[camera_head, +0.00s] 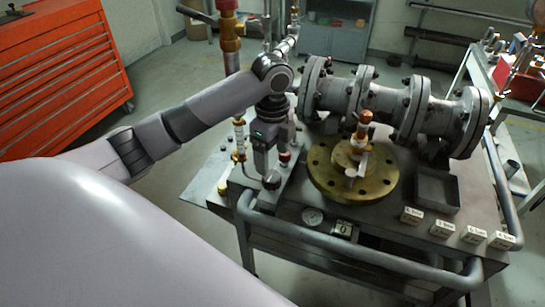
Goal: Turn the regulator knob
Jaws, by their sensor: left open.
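My left arm reaches in from the left, and its gripper (272,160) points down over the left part of the workbench. The fingers are open. My right gripper is out of view.
A large grey flanged valve pipe (385,105) lies across the back of the bench (290,207). A brass flange (345,190) with a small brass valve stands right of the gripper. A dark tray (437,190) and several labelled blocks (443,228) sit farther right. A rail (370,262) runs along the front.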

